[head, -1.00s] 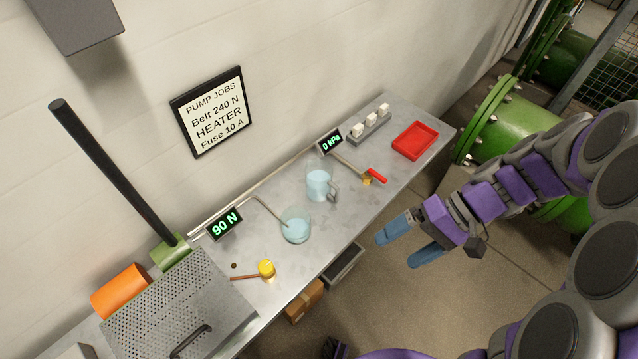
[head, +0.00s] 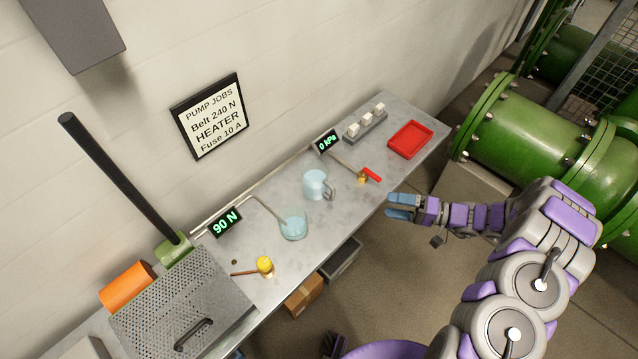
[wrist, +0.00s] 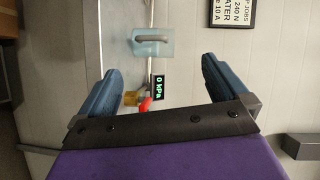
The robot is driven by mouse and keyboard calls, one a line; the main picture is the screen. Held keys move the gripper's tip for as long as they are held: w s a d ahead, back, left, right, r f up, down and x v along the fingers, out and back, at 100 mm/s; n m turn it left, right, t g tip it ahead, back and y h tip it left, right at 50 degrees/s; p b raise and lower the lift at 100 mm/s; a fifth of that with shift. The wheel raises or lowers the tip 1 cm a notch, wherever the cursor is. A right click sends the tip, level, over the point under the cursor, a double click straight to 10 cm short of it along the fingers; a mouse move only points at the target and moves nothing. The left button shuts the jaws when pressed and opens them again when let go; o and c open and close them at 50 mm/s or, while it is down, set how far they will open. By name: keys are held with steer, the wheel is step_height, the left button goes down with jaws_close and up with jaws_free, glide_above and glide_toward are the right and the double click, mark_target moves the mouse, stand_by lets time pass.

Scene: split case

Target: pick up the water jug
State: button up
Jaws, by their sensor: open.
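The water jug (head: 315,184) is a pale blue, see-through vessel with a grey handle on its right side. It stands upright on the metal bench, between the glass bowl and the red-handled valve. In the wrist view the jug (wrist: 153,43) lies ahead, between the lines of the two fingers, with its handle facing the camera. My gripper (head: 402,206) is open and empty at the bench's front edge, to the right of the jug and apart from it. Its blue fingers also show in the wrist view (wrist: 160,88), spread wide.
A red-handled valve (head: 370,175) with a 0 kPa display (head: 327,141) stands right of the jug. A glass bowl (head: 292,224) under a bent pipe is to its left. A red tray (head: 410,139) and a grey block rack (head: 366,124) sit at the bench's far end.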

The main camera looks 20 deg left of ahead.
steer(key=d+f, duration=0.1)
steer(key=f, duration=0.1)
steer(key=b, duration=0.2)
glide_toward(324, 188)
steer(key=shift+t, duration=0.4)
steer(key=a, duration=0.1)
steer(key=a+b, duration=0.1)
steer(key=a, duration=0.1)
steer(key=s+a, duration=0.1)
steer(key=a, duration=0.1)
steer(key=shift+a+f+b, duration=0.25)
steer(key=shift+b, duration=0.1)
steer(key=shift+d+r, duration=0.1)
steer(key=shift+d, duration=0.05)
steer(key=shift+c, duration=0.8)
steer(key=c, duration=1.1)
